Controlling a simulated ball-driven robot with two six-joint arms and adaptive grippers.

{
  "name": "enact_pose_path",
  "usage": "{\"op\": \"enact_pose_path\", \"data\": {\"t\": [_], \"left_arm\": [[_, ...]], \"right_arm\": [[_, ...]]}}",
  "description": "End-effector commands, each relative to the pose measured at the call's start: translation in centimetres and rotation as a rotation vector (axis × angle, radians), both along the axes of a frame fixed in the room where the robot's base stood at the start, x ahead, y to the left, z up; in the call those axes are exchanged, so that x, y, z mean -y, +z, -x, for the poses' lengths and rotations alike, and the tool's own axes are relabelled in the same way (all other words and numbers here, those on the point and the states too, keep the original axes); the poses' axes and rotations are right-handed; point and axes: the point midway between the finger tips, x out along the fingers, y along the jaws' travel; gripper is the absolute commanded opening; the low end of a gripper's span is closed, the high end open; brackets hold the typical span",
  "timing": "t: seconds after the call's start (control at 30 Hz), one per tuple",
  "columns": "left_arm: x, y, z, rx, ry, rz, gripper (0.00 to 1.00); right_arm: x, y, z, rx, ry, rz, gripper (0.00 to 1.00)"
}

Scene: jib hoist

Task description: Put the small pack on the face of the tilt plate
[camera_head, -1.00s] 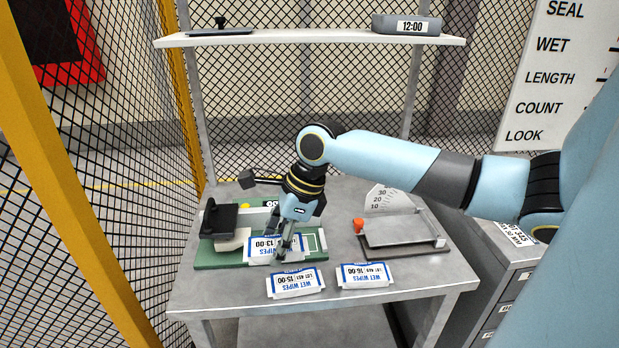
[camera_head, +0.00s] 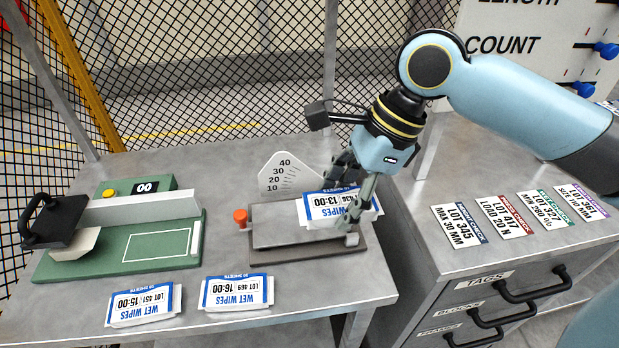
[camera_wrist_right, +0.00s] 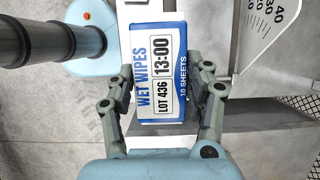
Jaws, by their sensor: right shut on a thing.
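The pack hides part of the plate. I cannot tell whether the pack touches the face. My left gripper is out of view.
Two more wipes packs, 15:00 (camera_head: 144,303) and 16:00 (camera_head: 236,292), lie at the table's front edge. A green sealer-like device (camera_head: 160,247) with a black handle stands at left. A drawer cabinet (camera_head: 470,265) with several tags on top stands at right.

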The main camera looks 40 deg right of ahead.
Motion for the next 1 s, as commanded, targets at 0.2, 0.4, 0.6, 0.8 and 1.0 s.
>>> {"op": "enact_pose_path", "data": {"t": [0.2,0.4,0.6,0.8,1.0], "left_arm": [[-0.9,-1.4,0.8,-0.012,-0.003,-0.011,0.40],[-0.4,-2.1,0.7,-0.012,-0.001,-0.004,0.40],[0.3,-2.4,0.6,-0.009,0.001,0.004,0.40],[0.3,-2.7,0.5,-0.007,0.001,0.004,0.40],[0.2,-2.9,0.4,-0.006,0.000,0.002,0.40]], "right_arm": [[-0.9,-3.2,-5.1,0.000,-0.006,-0.009,0.19],[-1.5,-5.7,-9.3,-0.001,-0.003,-0.007,0.19],[-1.7,-6.7,-10.8,-0.002,0.000,-0.003,0.19],[-1.6,-9.2,-10.7,-0.005,-0.001,-0.003,0.19],[-1.6,-10.6,-10.8,0.000,0.000,-0.001,0.19]]}}
